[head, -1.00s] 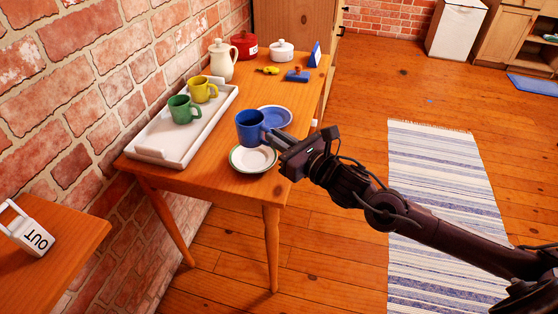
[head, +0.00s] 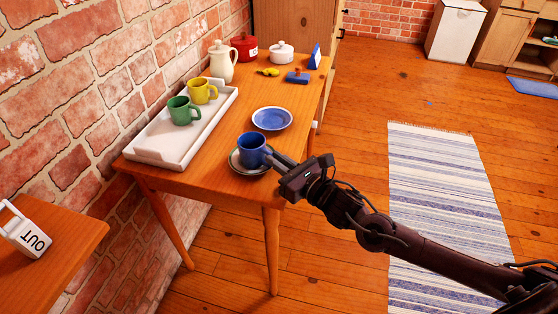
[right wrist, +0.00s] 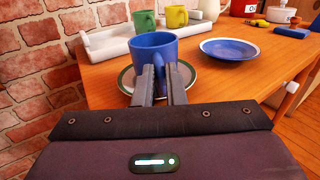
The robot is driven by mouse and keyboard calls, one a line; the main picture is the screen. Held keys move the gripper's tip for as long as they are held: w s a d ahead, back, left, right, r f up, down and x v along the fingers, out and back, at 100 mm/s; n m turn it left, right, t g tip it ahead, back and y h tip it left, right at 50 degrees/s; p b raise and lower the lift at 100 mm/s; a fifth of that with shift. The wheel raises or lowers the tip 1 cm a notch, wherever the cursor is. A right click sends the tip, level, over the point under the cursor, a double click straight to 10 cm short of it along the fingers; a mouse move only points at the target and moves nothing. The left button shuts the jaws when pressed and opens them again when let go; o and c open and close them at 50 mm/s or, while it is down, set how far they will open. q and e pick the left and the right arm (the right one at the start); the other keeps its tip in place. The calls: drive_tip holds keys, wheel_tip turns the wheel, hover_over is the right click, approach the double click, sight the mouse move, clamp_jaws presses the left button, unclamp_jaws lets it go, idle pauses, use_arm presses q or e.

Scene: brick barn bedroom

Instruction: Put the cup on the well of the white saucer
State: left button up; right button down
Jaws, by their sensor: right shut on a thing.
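The blue cup (head: 251,149) is upright, at the white saucer with a dark green rim (head: 237,168) near the front of the table. The cup covers most of the saucer's well; I cannot tell whether its base touches. My right gripper (head: 273,160) is shut on the cup from the right. In the right wrist view the fingers (right wrist: 165,82) are at the near side of the cup (right wrist: 153,46), and the saucer (right wrist: 126,84) shows around it. The left gripper is not in view.
A blue saucer (head: 272,119) lies just behind. A white tray (head: 165,153) holds a green cup (head: 182,111) and a yellow cup (head: 202,91) at the left. A cream jug (head: 221,62) and pots stand at the back.

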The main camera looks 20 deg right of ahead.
drive_tip(key=c, duration=1.8)
unclamp_jaws()
drive_tip(key=o, duration=0.3)
drive_tip(key=shift+r, duration=0.15)
